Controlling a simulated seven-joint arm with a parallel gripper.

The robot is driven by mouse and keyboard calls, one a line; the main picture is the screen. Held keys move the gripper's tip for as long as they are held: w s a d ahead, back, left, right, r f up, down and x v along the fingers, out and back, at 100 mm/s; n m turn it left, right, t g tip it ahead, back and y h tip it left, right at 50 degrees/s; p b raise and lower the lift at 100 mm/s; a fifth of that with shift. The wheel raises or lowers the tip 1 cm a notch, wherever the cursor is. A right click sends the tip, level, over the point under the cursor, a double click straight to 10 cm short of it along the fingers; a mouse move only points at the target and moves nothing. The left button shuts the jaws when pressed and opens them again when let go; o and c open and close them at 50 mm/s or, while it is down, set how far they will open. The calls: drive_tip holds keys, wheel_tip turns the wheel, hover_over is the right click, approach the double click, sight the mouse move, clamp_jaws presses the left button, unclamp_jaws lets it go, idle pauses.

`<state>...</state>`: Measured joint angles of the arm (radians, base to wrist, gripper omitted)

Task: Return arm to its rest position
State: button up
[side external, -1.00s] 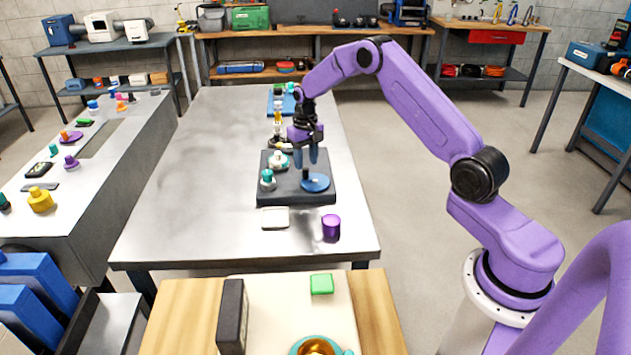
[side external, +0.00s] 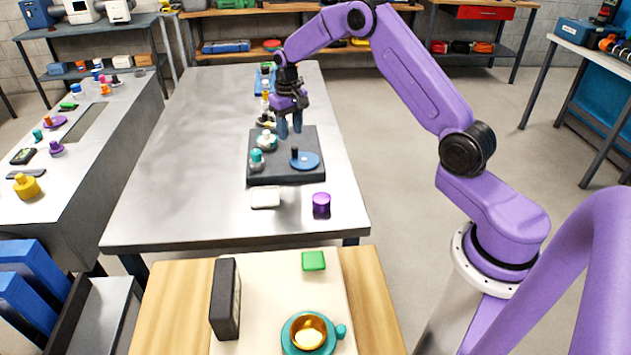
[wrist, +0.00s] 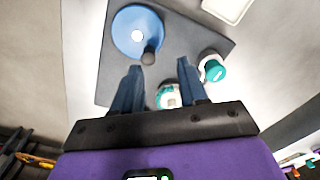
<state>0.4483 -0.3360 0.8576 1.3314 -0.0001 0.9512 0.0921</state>
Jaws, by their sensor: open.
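My gripper (side external: 290,126) hangs above the dark square board (side external: 290,178) on the metal table, fingers pointing down. Its two blue fingers are apart, with nothing between them. The wrist view also shows the open fingers (wrist: 160,78). A blue disc with a dark upright knob (side external: 307,162) lies on the board, below and clear of the gripper; the wrist view shows it too (wrist: 132,28). Two teal and white pieces, one at the back (side external: 266,141) and one at the front left (side external: 257,161), stand on the same board.
The table's left half (side external: 180,150) is bare. A wooden bench (side external: 375,300) is nearest the camera.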

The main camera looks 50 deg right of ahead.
drive_tip(key=s+a+r+n, duration=0.3)
drive_tip(key=s+a+r, duration=0.2)
drive_tip(key=s+a, duration=0.35)
drive_tip(key=s+a+r+n, duration=0.45)
drive_tip(key=s+a, duration=0.35)
drive_tip(key=a, duration=0.2)
drive_tip(key=s+d+r+n, duration=0.1)
drive_tip(key=s+n, duration=0.6)
drive_tip(key=s, duration=1.9)
drive_tip(key=shift+d+r, duration=0.4)
drive_tip(key=shift+d, duration=0.15)
drive_tip(key=shift+n, duration=0.25)
